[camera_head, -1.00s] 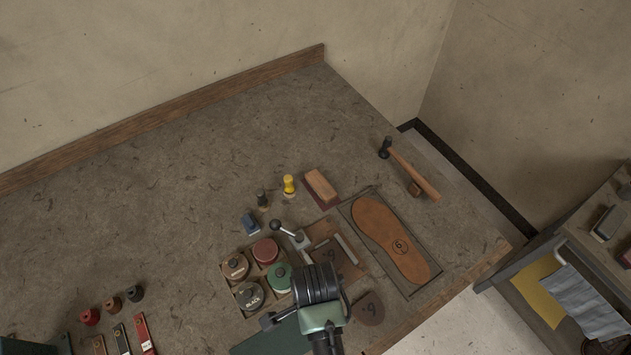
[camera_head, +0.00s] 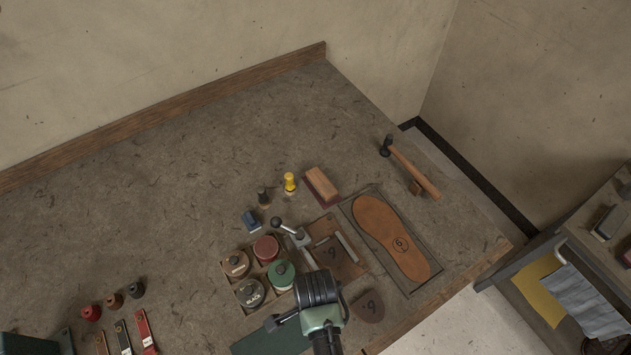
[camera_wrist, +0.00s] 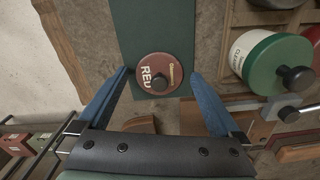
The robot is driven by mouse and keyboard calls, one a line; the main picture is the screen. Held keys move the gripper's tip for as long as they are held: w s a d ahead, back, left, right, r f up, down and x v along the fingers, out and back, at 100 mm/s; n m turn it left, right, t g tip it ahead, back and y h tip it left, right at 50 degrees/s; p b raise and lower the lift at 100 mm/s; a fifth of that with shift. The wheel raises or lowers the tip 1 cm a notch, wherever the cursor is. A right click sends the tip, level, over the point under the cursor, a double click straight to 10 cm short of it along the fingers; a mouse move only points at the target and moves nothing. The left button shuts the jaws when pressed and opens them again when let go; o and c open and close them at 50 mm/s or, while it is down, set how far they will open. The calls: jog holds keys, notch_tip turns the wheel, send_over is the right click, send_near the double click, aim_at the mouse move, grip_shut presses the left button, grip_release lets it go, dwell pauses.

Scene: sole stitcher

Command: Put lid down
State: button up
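A round red lid (camera_wrist: 160,73) with a dark knob and a "RED" label lies on a dark green mat (camera_wrist: 150,22) in the wrist view. My gripper (camera_wrist: 161,74) is open over it, with one blue finger on each side and a small gap to the lid on both sides. In the head view my gripper's fingers and the lid are hidden behind my wrist. The green mat (camera_head: 272,340) shows there beside my arm. A red tin (camera_head: 266,248) with no knob visible stands in the wooden tray (camera_head: 226,268).
A green tin (camera_head: 281,275) and two brown- or black-topped tins share the tray. A lever tool (camera_head: 291,232), a leather sole (camera_head: 390,238), a brush (camera_head: 321,186) and a hammer (camera_head: 410,168) lie farther back. The bench's left middle is clear.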

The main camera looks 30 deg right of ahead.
notch_tip(320, 180, up, 12)
jog(key=w+r+n+t+h, duration=0.2)
jog(key=w+r+n+t, duration=0.5)
jog(key=w+r, duration=0.95)
jog(key=w+a+r+n+t, duration=0.1)
jog(key=w+r+n+t, duration=0.2)
jog(key=r, duration=0.5)
jog(key=w+a+r+t, duration=0.1)
jog(key=w+r+t, duration=0.25)
jog(key=r, duration=0.35)
notch_tip(320, 180, up, 16)
jog(key=s+a+n+t, duration=0.1)
jog(key=a+n+t, duration=0.25)
jog(key=t, duration=0.25)
jog(key=s+a+r+n+t+y+b, duration=0.1)
jog(key=s+a+r+n+t, duration=0.1)
jog(key=r, duration=0.6)
jog(key=s+a+r+n+t+y+b, duration=0.1)
jog(key=s+r+n+t, duration=0.3)
jog(key=s+r+t, duration=0.2)
jog(key=s+r, duration=0.2)
jog(key=s, duration=0.1)
jog(key=shift+a+b, duration=0.35)
jog(key=shift+b, duration=0.05)
